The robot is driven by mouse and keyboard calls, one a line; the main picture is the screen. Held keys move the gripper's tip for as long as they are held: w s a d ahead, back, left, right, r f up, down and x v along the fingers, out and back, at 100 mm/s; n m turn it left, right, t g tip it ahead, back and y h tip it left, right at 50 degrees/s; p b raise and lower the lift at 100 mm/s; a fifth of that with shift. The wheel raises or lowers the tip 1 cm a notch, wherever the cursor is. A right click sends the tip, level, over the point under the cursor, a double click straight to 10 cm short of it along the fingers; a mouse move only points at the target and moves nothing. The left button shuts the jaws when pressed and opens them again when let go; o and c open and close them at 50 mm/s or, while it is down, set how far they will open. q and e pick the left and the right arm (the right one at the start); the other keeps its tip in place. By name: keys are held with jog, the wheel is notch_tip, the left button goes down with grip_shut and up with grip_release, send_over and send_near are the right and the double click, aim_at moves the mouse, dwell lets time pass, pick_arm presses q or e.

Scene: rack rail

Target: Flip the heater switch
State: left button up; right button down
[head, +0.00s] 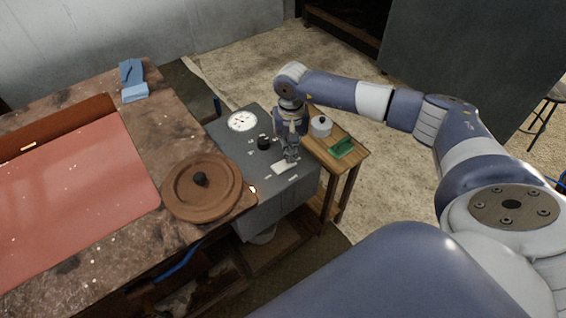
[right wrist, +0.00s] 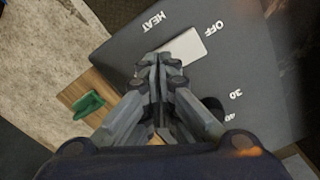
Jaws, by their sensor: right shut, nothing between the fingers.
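The heater control box (head: 228,132) is a dark grey box with a dial and white markings on its top. The heater switch (head: 284,168) is a pale rectangular piece near the front right of that top. In the right wrist view the switch (right wrist: 190,46) lies between the words HEAT and OFF. My right gripper (head: 291,157) is shut and empty, pointing down just above the switch. In the right wrist view its fingertips (right wrist: 158,60) overlap the near edge of the switch. I cannot tell whether they touch it. My left gripper is not in view.
A black knob (head: 264,143) and a white gauge (head: 242,121) sit on the box. A small wooden table (head: 352,160) at its right holds a lidded pot (head: 320,126) and a green object (head: 342,148). A round brown lid (head: 203,187) lies on the workbench (head: 165,120) at left.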

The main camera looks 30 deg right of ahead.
jog(key=shift+r+p, duration=1.1)
jog(key=shift+r, duration=1.45)
jog(key=shift+s+f, duration=0.1)
